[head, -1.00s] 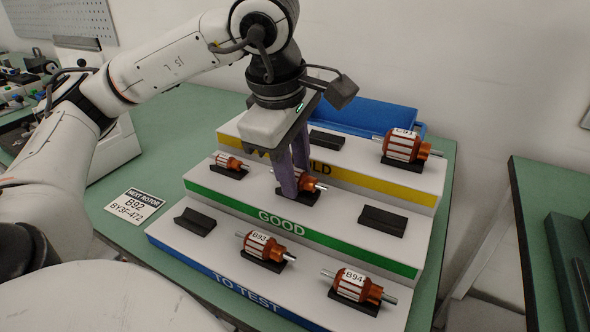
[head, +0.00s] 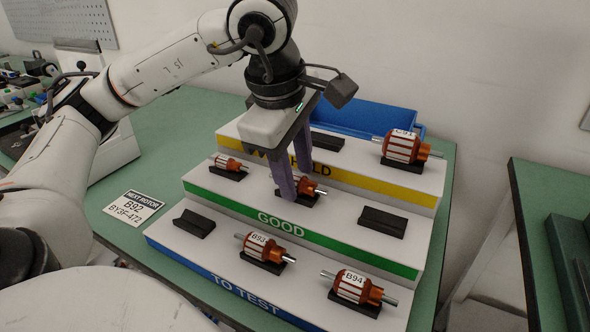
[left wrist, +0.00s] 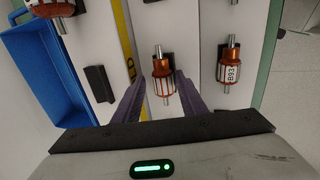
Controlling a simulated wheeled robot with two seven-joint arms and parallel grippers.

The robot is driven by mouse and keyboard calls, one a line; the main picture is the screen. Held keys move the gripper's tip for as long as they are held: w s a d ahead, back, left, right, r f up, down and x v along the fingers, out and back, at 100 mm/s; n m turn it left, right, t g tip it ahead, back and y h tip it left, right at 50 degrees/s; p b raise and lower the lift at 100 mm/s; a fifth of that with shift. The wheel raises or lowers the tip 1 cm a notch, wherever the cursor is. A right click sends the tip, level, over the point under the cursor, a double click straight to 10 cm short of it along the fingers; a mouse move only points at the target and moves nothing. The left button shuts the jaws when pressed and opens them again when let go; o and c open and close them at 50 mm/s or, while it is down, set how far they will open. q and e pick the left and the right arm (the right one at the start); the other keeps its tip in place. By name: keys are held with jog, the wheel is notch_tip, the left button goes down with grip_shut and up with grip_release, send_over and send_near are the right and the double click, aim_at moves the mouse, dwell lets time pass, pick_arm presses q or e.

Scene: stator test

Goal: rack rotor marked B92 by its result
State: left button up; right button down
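A copper-and-white rotor (head: 312,188) sits in the middle cradle of the green-edged GOOD tier (head: 340,252); no marking is readable on it. My left gripper (head: 290,190) is over it, fingers pointing down and apart. In the left wrist view the rotor (left wrist: 162,82) lies between the two fingers, with a gap on each side. A card (head: 133,207) reads NEXT ROTOR, B92, BY3F-472. The blue-edged TO TEST tier (head: 222,262) has an empty left cradle (head: 194,223). The yellow-edged tier (head: 375,188) has a partly hidden label ending in HOLD. My right gripper is not in view.
Rotors B93 (head: 263,247) and B94 (head: 353,286) stand on TO TEST. A smaller rotor (head: 228,164) is at GOOD's left; its right cradle (head: 382,221) is empty. Another rotor (head: 403,147) and an empty cradle (head: 327,139) are on the top tier. A blue bin (head: 375,116) stands behind.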

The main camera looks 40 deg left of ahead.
pick_arm(q)
jog(key=shift+s+d+f, duration=0.15)
jog(key=shift+s+f, duration=0.15)
jog(key=shift+f, duration=0.2)
jog(key=shift+r, duration=0.15)
jog(key=a+p+v, duration=0.1)
jog(key=p+v, duration=0.3)
jog(key=v, duration=0.7)
jog(key=shift+w+d+p, duration=0.3)
